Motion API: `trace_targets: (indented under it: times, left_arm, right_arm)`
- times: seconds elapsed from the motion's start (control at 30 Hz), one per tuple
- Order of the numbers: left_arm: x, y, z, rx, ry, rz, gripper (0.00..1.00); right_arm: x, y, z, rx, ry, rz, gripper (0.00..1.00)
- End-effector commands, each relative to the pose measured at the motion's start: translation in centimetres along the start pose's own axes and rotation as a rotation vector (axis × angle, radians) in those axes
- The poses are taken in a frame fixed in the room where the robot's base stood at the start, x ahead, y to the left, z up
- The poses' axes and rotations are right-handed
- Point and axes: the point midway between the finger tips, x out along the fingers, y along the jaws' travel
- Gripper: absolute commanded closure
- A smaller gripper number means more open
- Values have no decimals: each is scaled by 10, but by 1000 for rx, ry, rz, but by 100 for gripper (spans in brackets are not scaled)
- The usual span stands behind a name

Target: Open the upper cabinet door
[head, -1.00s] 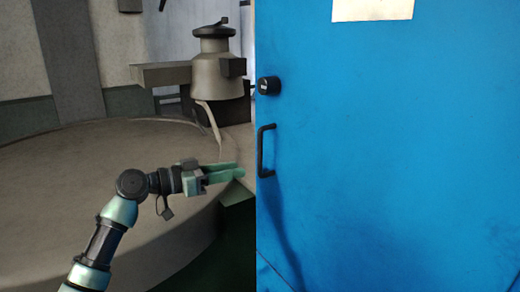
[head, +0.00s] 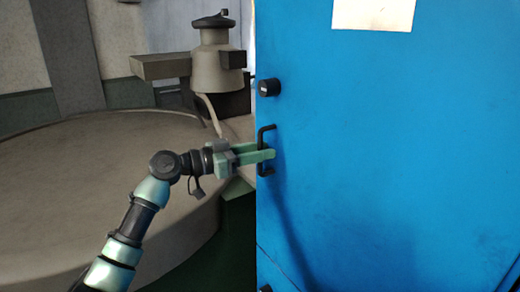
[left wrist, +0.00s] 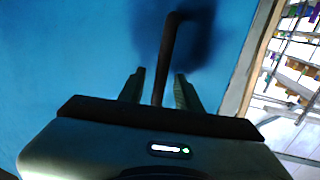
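The blue upper cabinet door (head: 400,150) fills the right of the head view and looks closed. Its black bar handle (head: 262,134) is upright near the door's left edge, below a black round knob (head: 269,87). My left gripper (head: 268,151) is at the handle, its fingers pointing right. In the left wrist view, the handle (left wrist: 168,50) runs between the two fingers (left wrist: 157,88), which stand apart with a gap on both sides of the bar. The fingers partly hide the handle's middle in the head view. My right gripper is in neither view.
A white sheet (head: 373,14) is on the door's upper part. A large round grey-brown tank (head: 90,170) and a capped grey fixture (head: 213,65) stand left of the cabinet. The left wrist view shows bright shelving (left wrist: 293,75) beyond the door's edge.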

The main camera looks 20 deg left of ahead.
Motion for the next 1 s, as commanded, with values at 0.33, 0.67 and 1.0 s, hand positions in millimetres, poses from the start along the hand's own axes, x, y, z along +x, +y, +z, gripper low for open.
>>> trace_targets:
  times: [0.33, 0.67, 1.0]
  left_arm:
    - [0, 0, 0, 0, -1, 0, 100]
    - [-1, 0, 0, -1, -1, -1, 100]
    - [-1, 0, 0, -1, -1, -1, 100]
  right_arm:
    - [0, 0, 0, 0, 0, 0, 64]
    - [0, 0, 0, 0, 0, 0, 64]
    - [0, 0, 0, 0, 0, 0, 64]
